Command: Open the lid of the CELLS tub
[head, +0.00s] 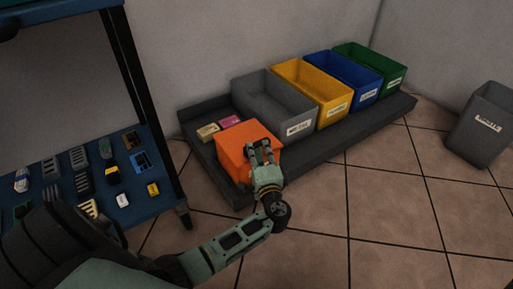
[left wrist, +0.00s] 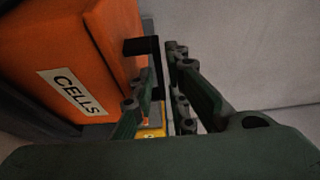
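The orange CELLS tub (head: 234,150) stands at the near left end of the dark tray, with its orange lid down. The left wrist view shows the tub's side (left wrist: 70,45) and its white CELLS label (left wrist: 73,92). A black bent handle (left wrist: 142,46) sticks out from the tub's edge there. My left gripper (head: 262,148) is at the tub's near right side. In the left wrist view its two fingers (left wrist: 161,80) are apart, on either side of the handle's black bar. I cannot tell whether either finger touches it. My right gripper is not in view.
Grey (head: 273,104), yellow (head: 312,93), blue (head: 343,77) and green (head: 370,69) bins stand along the dark tray (head: 372,117). Small yellow (head: 208,131) and pink (head: 230,122) packs lie behind the tub. A blue shelf (head: 128,213) with several small items is left. A grey bin (head: 484,124) stands right.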

